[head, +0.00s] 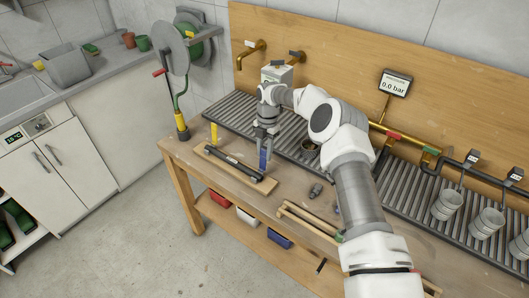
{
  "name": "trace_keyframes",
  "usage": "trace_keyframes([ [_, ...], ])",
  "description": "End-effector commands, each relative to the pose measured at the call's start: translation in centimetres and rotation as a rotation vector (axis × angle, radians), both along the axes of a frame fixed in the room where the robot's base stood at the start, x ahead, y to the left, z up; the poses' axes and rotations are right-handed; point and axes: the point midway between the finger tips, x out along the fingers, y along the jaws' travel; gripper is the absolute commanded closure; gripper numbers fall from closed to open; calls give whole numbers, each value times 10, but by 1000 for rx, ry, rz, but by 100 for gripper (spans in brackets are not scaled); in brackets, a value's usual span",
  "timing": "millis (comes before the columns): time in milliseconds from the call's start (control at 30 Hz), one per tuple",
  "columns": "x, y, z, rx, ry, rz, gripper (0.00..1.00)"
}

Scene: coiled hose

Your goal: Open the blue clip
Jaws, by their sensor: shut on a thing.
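The blue clip (263,158) stands upright near the right end of a black bar (232,163) that lies on a wooden board (208,155) on the bench. My gripper (264,144) reaches down over the clip from above and is shut on its upper part. The clip's lower end shows below my fingers. The fingertips are small in this view, and part of the clip is hidden by them. I cannot tell from here how far the clip is turned.
A yellow post (214,133) stands just behind the board. Small grey fittings (315,190) lie to its right. A ribbed metal drain rack (237,112) runs behind, with brass taps above. A hose reel (178,50) hangs at the left. Grey cups (487,222) stand at the right.

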Motion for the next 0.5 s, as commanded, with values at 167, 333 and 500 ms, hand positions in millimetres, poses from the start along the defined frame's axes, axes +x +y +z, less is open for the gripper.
trace_keyframes([
  [167, 0, 1, 0, 0, 0, 0, 56],
  [333, 0, 0, 0, 0, 0, 0, 35],
  [500, 0, 0, 0, -1, -1, 0, 35],
])
